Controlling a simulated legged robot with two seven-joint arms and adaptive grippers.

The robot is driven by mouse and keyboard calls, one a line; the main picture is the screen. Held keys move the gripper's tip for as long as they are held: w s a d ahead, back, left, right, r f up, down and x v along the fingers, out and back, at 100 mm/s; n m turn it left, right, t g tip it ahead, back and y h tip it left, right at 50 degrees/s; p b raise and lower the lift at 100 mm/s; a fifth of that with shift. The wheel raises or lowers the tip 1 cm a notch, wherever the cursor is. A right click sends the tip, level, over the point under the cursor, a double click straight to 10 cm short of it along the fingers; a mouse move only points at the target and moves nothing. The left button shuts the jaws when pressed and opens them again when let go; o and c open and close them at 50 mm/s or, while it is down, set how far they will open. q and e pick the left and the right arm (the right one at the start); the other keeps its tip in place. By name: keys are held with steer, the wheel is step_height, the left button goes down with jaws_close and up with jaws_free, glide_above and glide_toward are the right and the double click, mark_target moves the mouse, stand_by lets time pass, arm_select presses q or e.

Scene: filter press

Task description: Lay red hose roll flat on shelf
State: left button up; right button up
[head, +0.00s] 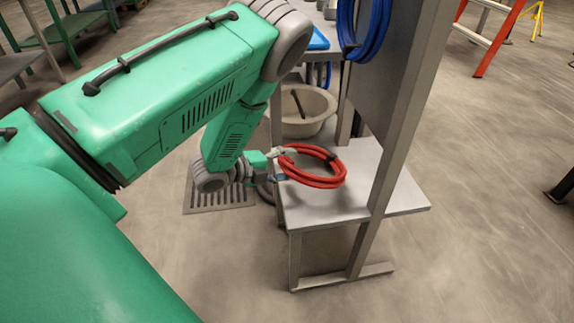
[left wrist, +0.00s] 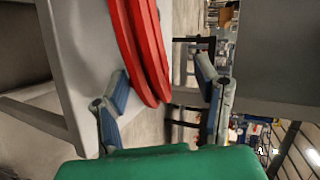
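The red hose roll (head: 325,181) lies about flat on the grey shelf (head: 345,209) in the head view, with a dark tie at its far right side. In the left wrist view the roll's red strands (left wrist: 145,40) run close along the shelf surface (left wrist: 85,60). My left gripper (head: 282,165) is at the roll's left side. Its fingers (left wrist: 163,80) are wide apart, with the near edge of the roll between them, closer to the left finger in the wrist view. Whether that finger touches the hose is unclear. My right gripper is not in view.
A grey upright post (head: 402,120) stands at the shelf's right side. A blue hose coil (head: 364,30) hangs above. A beige basin (head: 312,122) sits behind the shelf. A floor grate (head: 215,205) is to the left. The shelf's front and right parts are bare.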

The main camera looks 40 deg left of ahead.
arm_select(q)
steer(key=shift+a, duration=0.1)
steer(key=shift+s+d, duration=0.1)
steer(key=shift+d, duration=0.1)
steer(key=shift+s+r, duration=0.15)
steer(key=shift+s, duration=0.1)
steer(key=a+v, duration=0.1)
steer(key=v, duration=1)
steer(key=s+d+f+n+g+y, duration=0.45)
steer(key=d+f+n, duration=0.25)
steer(key=f+n, duration=0.4)
steer(key=s+d+f+n+g, duration=0.2)
steer(key=s+d+n+g, duration=0.2)
steer(key=s, duration=0.3)
steer(key=s+d+f+n+g, duration=0.3)
steer(key=s+d+n+g, duration=0.1)
steer(key=s+n, duration=0.15)
step_height(320, 180, up, 18)
steer(key=s+p, duration=0.2)
steer(key=p, duration=1.5)
steer(key=shift+d+f, duration=0.2)
steer(key=shift+d, duration=0.15)
